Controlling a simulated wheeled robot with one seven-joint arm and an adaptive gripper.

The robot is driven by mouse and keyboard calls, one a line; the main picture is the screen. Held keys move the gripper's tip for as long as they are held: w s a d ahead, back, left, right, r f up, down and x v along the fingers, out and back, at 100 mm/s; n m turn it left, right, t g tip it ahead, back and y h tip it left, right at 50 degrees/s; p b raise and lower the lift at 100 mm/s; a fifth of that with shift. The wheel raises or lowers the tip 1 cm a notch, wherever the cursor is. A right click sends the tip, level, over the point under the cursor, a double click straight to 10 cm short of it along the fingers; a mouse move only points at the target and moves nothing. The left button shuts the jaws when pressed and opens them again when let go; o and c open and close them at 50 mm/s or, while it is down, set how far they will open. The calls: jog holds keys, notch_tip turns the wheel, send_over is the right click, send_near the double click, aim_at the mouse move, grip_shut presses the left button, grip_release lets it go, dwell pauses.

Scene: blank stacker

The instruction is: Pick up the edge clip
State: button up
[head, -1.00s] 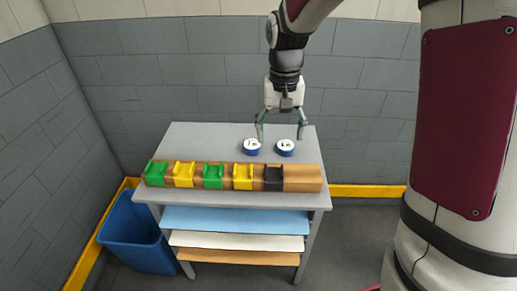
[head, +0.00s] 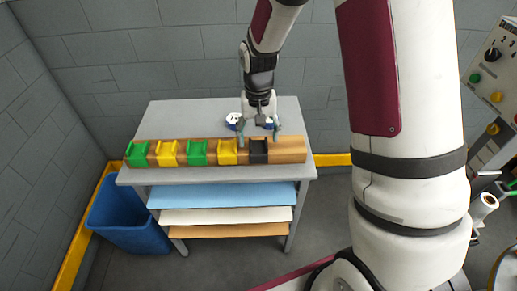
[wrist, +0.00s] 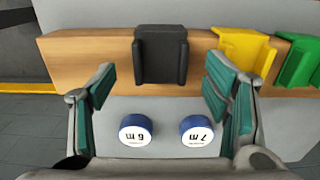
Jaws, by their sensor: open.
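A black clip (head: 258,155), the likely edge clip, sits on the wooden rail (head: 290,150) at the right end of a row of coloured clips. In the wrist view the black clip (wrist: 160,57) is upright on the rail's side, with raised walls on its left and right. My gripper (head: 259,136) is open and empty, just behind and above the black clip in the head view. In the wrist view its teal-padded fingers (wrist: 160,82) are spread wider than the clip, one to each side and apart from it.
Yellow (head: 228,152) and green (head: 198,153) clips continue along the rail to the left. Two blue-and-white round tapes (wrist: 135,130) (wrist: 197,130) lie on the grey tabletop (head: 180,115) behind the rail. A blue bin (head: 125,225) stands left of the table.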

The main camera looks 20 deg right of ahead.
aim_at(258, 150)
jog(key=shift+f, duration=1.2)
jog(key=c, duration=1.2)
jog(key=shift+o, duration=0.2)
